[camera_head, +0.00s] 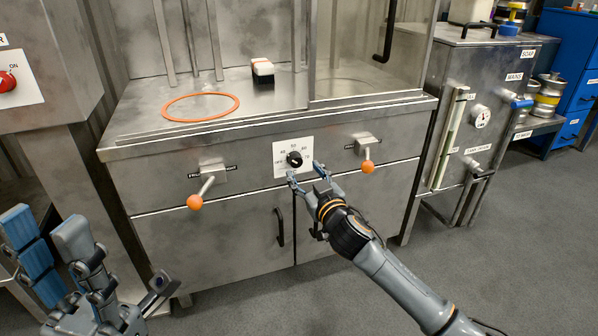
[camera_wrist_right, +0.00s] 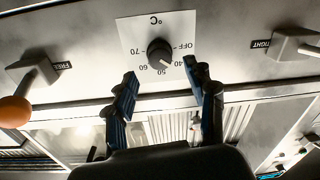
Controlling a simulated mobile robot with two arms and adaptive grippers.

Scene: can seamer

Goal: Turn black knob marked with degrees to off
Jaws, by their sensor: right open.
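The black knob (camera_head: 294,159) sits on a white dial plate marked in degrees on the steel front panel. It also shows in the right wrist view (camera_wrist_right: 160,53), where the plate reads OFF, 40, 50, 60 and 70, upside down. Its white mark appears to point between 40 and 50. My right gripper (camera_head: 304,171) is open and empty just in front of and below the knob. In the right wrist view its two fingers (camera_wrist_right: 164,78) stand apart, short of the knob and either side of it. My left gripper (camera_head: 48,228) is at the lower left, fingers spread and empty, far from the knob.
Orange-balled levers stand left (camera_head: 195,201) and right (camera_head: 368,167) of the dial. An orange ring (camera_head: 201,107) lies on the steel top. A cupboard handle (camera_head: 280,227) is below. A steel tank (camera_head: 482,95) stands to the right.

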